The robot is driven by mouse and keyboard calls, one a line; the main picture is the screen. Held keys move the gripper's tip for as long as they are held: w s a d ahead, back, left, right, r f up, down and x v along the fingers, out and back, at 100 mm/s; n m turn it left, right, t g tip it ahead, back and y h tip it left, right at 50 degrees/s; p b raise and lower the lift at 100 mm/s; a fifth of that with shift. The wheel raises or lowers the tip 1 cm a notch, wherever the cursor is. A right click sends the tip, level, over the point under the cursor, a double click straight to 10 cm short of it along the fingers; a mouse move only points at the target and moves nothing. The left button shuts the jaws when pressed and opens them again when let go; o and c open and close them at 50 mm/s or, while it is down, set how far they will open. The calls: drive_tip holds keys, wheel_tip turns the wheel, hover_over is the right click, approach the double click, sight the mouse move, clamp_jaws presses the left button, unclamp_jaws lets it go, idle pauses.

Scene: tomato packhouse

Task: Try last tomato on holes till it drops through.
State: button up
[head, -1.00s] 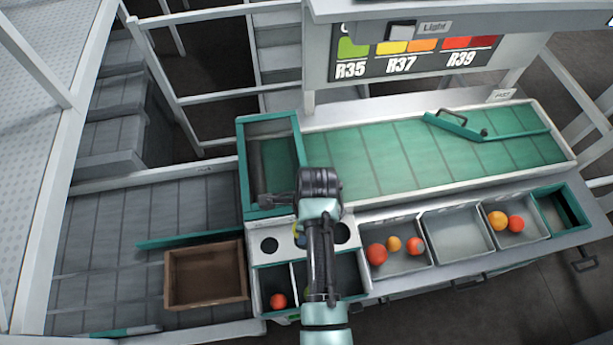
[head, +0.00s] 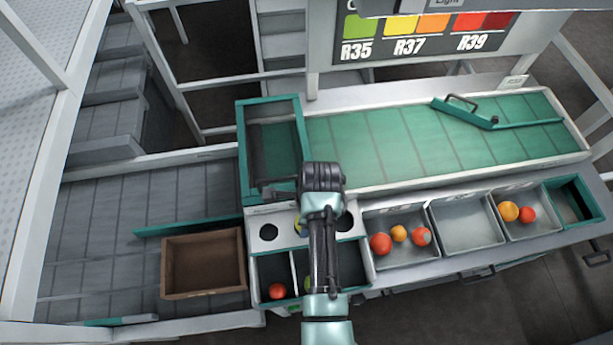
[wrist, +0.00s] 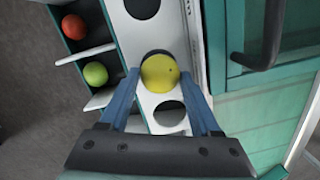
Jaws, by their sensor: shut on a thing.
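A yellow-green tomato (wrist: 160,73) is between the blue fingertips of my gripper (wrist: 160,78), which is shut on it. The tomato is over the middle hole of the white hole plate (wrist: 178,38). The dark edge of that hole shows around it; I cannot tell whether it touches the plate. The hole plate also shows in the head view (head: 287,239), where my arm hides the middle hole and most of the gripper. A red tomato (wrist: 74,27) and a green tomato (wrist: 95,73) lie in separate bins below the plate.
A brown crate (head: 204,294) stands left of the bins. To the right, grey trays (head: 466,222) hold several orange and red tomatoes, with the middle one empty. The green sorting belt (head: 345,150) and a teal-framed box (head: 241,160) lie behind the plate.

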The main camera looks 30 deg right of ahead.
idle(0.4)
drive_tip(key=o, duration=1)
drive_tip(key=shift+r+p, duration=0.1)
drive_tip(key=shift+p, duration=0.2)
idle(0.6)
wheel_tip(320, 180, up, 7)
drive_tip(key=p, duration=0.7)
